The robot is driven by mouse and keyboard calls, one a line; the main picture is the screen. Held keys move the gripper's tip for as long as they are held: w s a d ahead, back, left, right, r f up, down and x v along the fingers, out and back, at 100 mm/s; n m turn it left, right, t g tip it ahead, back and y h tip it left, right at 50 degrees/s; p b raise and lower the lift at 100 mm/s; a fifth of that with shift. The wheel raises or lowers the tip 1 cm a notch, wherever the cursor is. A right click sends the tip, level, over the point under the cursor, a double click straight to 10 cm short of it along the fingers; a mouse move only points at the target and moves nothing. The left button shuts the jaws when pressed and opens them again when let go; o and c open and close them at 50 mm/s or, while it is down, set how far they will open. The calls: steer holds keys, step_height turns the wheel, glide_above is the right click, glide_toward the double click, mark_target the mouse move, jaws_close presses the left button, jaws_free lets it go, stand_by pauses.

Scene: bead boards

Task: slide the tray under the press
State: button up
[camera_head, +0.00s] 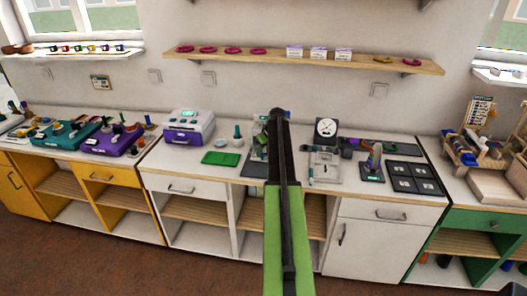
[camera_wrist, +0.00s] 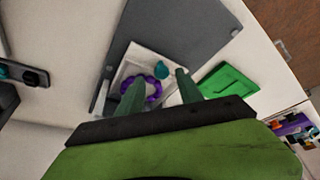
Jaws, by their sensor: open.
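In the wrist view a pale tray (camera_wrist: 126,69) lies on a dark grey mat (camera_wrist: 180,36). It carries a purple beaded ring (camera_wrist: 155,88) and a small teal piece (camera_wrist: 158,71). My gripper (camera_wrist: 160,77) is open, its two green fingers apart over the tray area; I cannot tell whether they touch the tray. The fingers and green palm hide the tray's near part. In the head view my arm hides the tray, and the grey mat (camera_head: 252,168) shows left of the arm. Equipment behind the arm is largely hidden; I cannot tell for sure which part is the press.
A green board (camera_head: 220,158) lies left of the mat, also seen in the wrist view (camera_wrist: 229,81). A purple-and-white machine (camera_head: 188,127) stands further left. A dial device (camera_head: 326,130) and a dark board with several squares (camera_head: 413,178) are right of my arm.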

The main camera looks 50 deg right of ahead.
steer(key=p+v, duration=1.3)
steer(key=v, duration=0.2)
steer(key=shift+s+r, duration=0.25)
steer(key=shift+r, duration=0.05)
